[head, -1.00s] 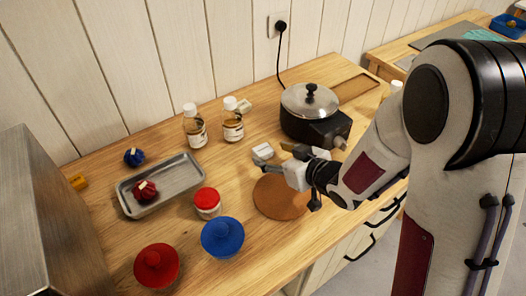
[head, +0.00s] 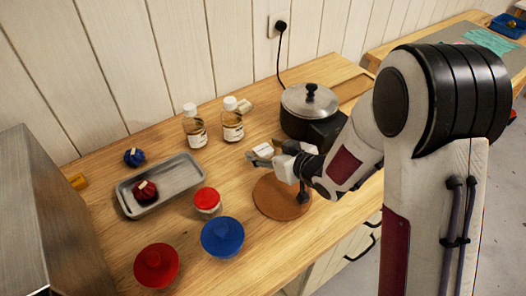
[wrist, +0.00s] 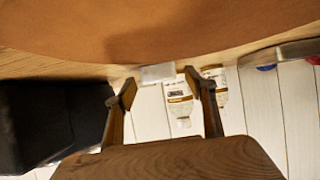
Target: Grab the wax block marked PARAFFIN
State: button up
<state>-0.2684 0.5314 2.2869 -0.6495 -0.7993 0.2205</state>
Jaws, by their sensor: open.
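A small white block (head: 264,149) lies on the table between the pot and the cork mat, its marking too small to read. In the wrist view the pale block (wrist: 157,72) shows between my finger tips, beyond them. A second, cream block (head: 244,106) lies behind the bottles, also unreadable. My gripper (head: 267,154) is open and empty close to the near white block; its fingers (wrist: 162,92) are spread either side of the block in the wrist view. I cannot tell whether they touch it.
Two bottles (head: 195,130) (head: 232,123) stand behind the block. A black pot cooker (head: 308,112) stands close on the right. A round cork mat (head: 280,205) lies in front.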

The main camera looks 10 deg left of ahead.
aim_at(266, 152)
jog(key=c, duration=1.2)
jog(key=shift+r, duration=0.1)
jog(key=shift+r, duration=4.9)
